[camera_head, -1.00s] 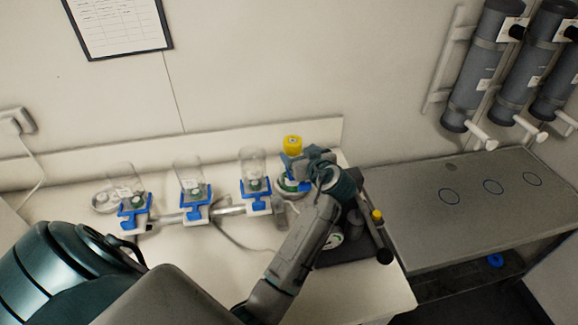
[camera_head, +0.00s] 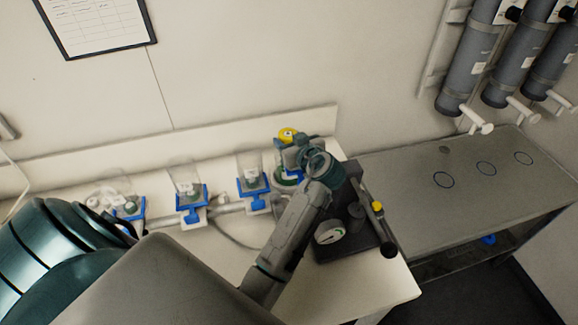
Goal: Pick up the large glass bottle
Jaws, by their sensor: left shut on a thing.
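A glass bottle with a yellow cap (camera_head: 288,134) is at the back right of the white bench, close to the wall ledge. Its body is mostly hidden behind my left gripper and wrist. My left gripper (camera_head: 294,155) is shut on the bottle, just below the cap. The fingertips are hard to make out. The cap looks slightly tilted. I cannot tell whether the bottle's base touches the bench. My right gripper is not in view.
Clear vessels in blue clamps (camera_head: 191,199) stand in a row left of the bottle. A dark device with a round gauge (camera_head: 329,232) and a yellow-tipped bar (camera_head: 377,207) is right of my arm.

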